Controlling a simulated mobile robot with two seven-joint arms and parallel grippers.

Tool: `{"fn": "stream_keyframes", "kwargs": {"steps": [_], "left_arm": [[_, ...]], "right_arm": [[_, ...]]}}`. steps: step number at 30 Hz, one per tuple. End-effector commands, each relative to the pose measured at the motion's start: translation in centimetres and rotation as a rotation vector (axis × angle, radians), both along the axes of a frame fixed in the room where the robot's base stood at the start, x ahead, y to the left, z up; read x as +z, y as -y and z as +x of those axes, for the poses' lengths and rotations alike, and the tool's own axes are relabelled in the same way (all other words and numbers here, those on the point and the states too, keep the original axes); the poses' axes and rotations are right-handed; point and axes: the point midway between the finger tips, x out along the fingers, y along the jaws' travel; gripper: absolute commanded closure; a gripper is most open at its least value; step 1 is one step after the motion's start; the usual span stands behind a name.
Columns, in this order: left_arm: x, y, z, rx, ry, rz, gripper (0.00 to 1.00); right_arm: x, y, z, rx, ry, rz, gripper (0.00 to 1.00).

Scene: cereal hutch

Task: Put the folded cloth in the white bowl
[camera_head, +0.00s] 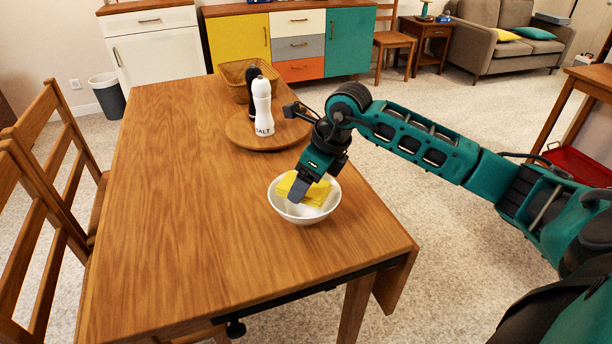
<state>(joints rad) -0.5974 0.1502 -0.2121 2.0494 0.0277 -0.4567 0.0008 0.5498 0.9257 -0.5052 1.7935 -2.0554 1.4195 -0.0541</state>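The white bowl (296,214) stands upright near the right edge of the wooden table. The yellow folded cloth (317,195) is inside the bowl, showing above and below my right gripper. My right gripper (298,190) reaches down from the right with its dark fingertips over the bowl, at the cloth. The fingers overlap in this view, so I cannot tell whether they are open or shut on the cloth. They hide part of the cloth. My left gripper is not in view.
A white salt shaker (263,107) and a dark shaker (252,85) stand on a round wooden board (240,131) behind the bowl. A wicker basket (232,78) is behind them. The table's left and front (180,220) are clear. Wooden chairs (60,170) stand at the left.

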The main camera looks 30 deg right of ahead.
Motion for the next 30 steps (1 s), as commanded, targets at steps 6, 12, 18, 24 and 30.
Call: {"fn": "stream_keyframes", "kwargs": {"steps": [6, 12, 18, 24, 30], "left_arm": [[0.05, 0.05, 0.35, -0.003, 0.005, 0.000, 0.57], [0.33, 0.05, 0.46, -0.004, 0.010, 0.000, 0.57], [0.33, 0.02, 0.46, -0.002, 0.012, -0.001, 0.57], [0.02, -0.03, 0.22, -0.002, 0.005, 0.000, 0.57], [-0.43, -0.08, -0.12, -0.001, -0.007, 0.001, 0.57]], "right_arm": [[-0.60, 0.01, 0.03, 0.000, 0.001, 0.000, 0.55], [-0.57, 0.01, 0.02, 0.000, 0.001, 0.000, 0.55], [-0.58, 0.01, 0.01, 0.001, 0.001, -0.001, 0.15], [-0.58, 0.01, 0.01, 0.001, 0.001, -0.001, 0.01], [-0.57, 0.01, 0.00, 0.001, 0.001, -0.001, 0.01]]}}
